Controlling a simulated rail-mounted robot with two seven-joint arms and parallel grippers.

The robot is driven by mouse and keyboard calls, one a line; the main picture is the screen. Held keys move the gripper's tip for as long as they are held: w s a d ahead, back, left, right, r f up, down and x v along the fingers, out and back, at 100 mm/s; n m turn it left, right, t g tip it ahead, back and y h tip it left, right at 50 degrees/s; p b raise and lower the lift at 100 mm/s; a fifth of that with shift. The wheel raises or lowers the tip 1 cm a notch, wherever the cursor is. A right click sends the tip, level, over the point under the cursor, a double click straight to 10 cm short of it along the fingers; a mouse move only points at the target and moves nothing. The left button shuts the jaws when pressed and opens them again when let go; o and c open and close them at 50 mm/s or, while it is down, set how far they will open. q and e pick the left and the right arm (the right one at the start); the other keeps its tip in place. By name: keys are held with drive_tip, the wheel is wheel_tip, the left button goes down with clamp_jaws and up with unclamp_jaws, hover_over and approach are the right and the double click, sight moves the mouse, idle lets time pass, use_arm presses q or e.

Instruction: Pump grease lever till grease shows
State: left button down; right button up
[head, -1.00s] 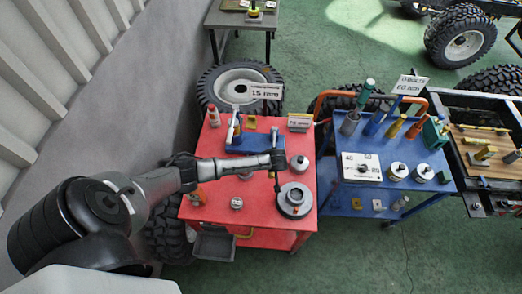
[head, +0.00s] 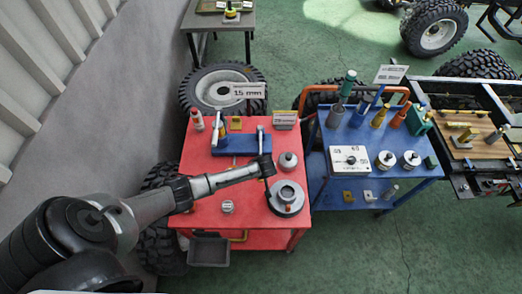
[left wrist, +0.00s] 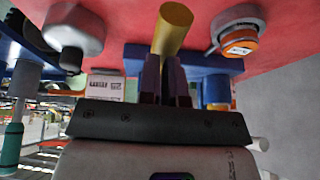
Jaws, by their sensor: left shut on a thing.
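My left gripper (left wrist: 165,78) is shut on a gold cylinder (left wrist: 173,28), which sticks out past the fingertips over the red cart top. In the head view my left gripper (head: 268,178) is above the red cart (head: 190,165), beside the silver ring-shaped part (head: 288,190). The gold cylinder is too small or hidden to make out there. A blue fixture (head: 230,147) with upright pale handles stands behind the gripper and also shows in the left wrist view (left wrist: 215,66). I cannot tell which part is the grease lever, and no grease is visible. My right gripper is not in view.
A silver knobbed weight (head: 288,162) and a small round canister (head: 228,207) stand on the red cart. A 15 mm sign (head: 248,91) rises at its back. The blue cart (head: 320,175) with bottles and gauges is close on the right; a grey wall is left.

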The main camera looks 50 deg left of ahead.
use_arm(q)
drive_tip(key=shift+s+a+f, duration=0.1)
drive_tip(key=shift+s+f, duration=0.25)
drive_tip(key=shift+f, duration=0.1)
drive_tip(key=r+p, duration=0.3)
drive_tip(key=d+r+p, duration=0.1)
drive_tip(key=r+p, duration=0.1)
drive_tip(key=shift+w, duration=0.35)
drive_tip(key=s+d+v, duration=0.1)
drive_tip(key=v, duration=0.8)
drive_tip(key=shift+d, duration=0.4)
drive_tip(key=shift+f, duration=0.15)
